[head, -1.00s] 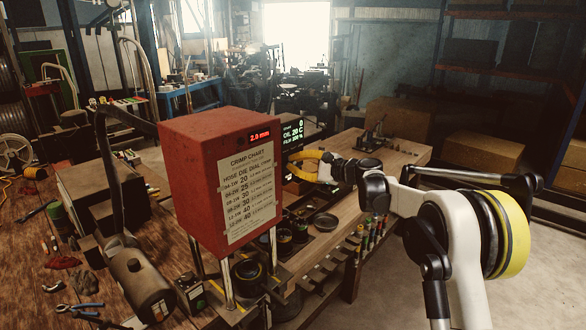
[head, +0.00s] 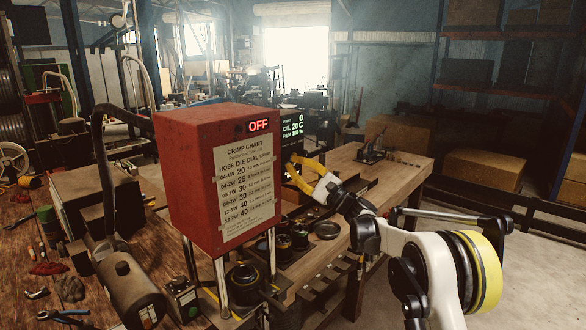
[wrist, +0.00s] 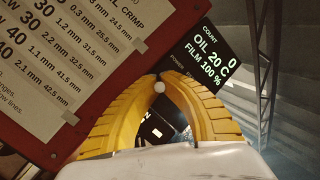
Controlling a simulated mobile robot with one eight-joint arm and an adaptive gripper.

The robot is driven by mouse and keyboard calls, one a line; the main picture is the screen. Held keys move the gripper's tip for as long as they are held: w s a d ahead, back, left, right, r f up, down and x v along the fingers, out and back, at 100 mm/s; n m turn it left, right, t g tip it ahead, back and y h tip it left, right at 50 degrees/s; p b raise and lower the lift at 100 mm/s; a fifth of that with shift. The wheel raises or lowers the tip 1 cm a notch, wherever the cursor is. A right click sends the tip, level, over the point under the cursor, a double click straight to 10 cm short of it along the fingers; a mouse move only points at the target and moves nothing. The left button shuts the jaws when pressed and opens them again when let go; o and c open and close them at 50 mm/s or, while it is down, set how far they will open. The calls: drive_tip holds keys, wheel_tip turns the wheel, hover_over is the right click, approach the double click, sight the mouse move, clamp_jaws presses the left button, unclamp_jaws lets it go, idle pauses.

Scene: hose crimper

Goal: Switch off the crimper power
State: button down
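The crimper is a red box (head: 193,190) on metal posts with a crimp chart on its front. Its small display (head: 258,125) reads OFF in the head view. A dark control panel (head: 293,128) with a lit readout stands just behind and right of it; the wrist view shows this panel (wrist: 217,58) reading COUNT 0, OIL 20 C, FILM 100 %. My yellow-fingered gripper (head: 300,173) is in front of the panel's lower part. In the wrist view its fingertips (wrist: 159,82) come close together around a small pale round knob (wrist: 159,87) below the POWER label. Whether they touch it is unclear.
A wooden bench (head: 390,185) extends to the right behind my arm, with dies and small tools along it. Hand tools and gloves lie on the wooden surface (head: 20,245) at left. Cardboard boxes (head: 483,172) stand at the back right.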

idle(0.3)
drive_tip(key=c, duration=1.5)
unclamp_jaws()
drive_tip(key=shift+s, duration=0.1)
drive_tip(key=shift+c, duration=0.2)
drive_tip(key=v, duration=1.2)
drive_tip(key=shift+a, duration=0.1)
